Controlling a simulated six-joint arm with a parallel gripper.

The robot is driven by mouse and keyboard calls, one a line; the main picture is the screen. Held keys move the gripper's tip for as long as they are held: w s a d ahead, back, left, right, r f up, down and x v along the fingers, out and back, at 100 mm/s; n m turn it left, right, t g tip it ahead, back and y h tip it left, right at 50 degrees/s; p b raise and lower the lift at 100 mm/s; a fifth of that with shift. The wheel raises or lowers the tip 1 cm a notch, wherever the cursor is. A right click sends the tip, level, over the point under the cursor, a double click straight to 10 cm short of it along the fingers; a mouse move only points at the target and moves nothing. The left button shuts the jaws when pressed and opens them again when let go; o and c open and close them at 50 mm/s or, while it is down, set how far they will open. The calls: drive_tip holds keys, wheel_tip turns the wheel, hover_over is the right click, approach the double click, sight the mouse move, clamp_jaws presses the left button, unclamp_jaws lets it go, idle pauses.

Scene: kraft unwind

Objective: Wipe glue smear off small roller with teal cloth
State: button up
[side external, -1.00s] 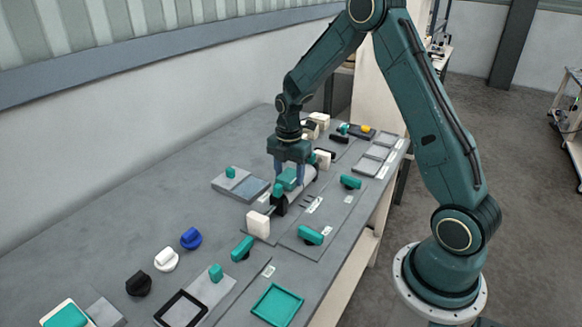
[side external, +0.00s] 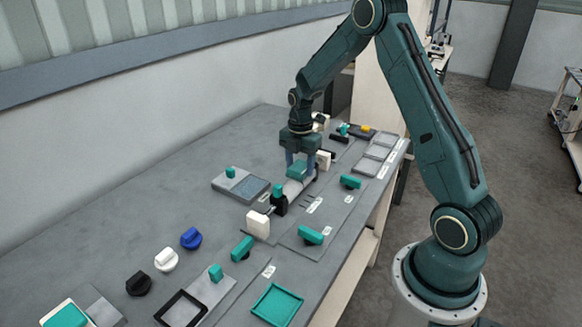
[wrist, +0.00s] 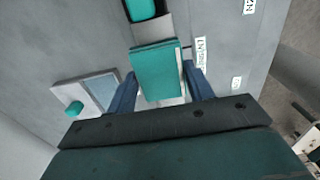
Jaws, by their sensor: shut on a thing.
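My gripper (side external: 302,168) is above the small roller (side external: 292,189) in the side view, pointing down. It is shut on a teal cloth pad (side external: 297,170), which also shows between the two blue fingers in the wrist view (wrist: 158,72). The pad is at the roller's top, toward its far end; whether it touches is hard to tell. The roller is a light grey cylinder lying between a black holder with a teal top (side external: 279,196) and a far mount partly hidden by my gripper. In the wrist view the pad covers most of the roller. I cannot make out a glue smear.
A grey tray with a blue-grey pad and teal knob (side external: 240,185) lies left of the roller. A white block (side external: 258,224) stands in front. Teal handles (side external: 310,235) lie on the right-hand plate. Blue, white and black knobs (side external: 138,283) stand nearer the camera, with bare table behind them.

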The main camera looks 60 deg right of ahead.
sight(289, 184)
drive_tip(key=a, duration=0.5)
drive_tip(key=shift+a, duration=0.35)
drive_tip(key=shift+a+r, duration=0.1)
drive_tip(key=shift+r, duration=0.05)
wheel_tip(289, 184, up, 8)
idle(0.8)
